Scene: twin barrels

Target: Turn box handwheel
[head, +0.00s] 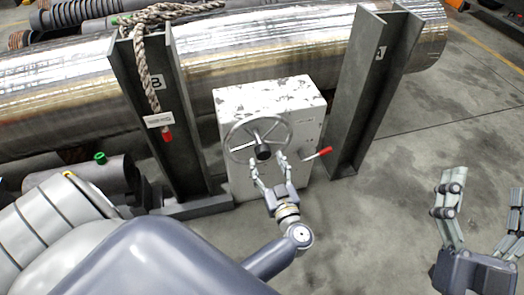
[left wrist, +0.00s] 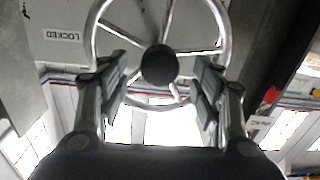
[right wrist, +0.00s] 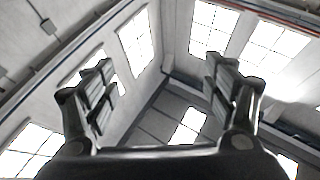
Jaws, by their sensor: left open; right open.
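A white box (head: 229,101) with worn paint stands on the floor between two dark steel posts. A metal handwheel (head: 284,124) with spokes and a dark hub is on its front face. A lever with a red grip (head: 319,153) is to the right of the wheel. My left gripper (head: 268,165) is open at the lower part of the wheel. In the left wrist view the handwheel (left wrist: 160,65) shows its dark hub between the open fingers; contact cannot be told. My right gripper (head: 483,195) is open and empty at the right, away from the box.
Two steel posts (head: 365,90) and (head: 150,115) flank the box. A large shiny pipe (head: 240,45) lies behind them. A rope (head: 150,75) with a red end hangs on the left post. Dark pipes (head: 105,175) lie at left. Floor (head: 390,200) at right is clear.

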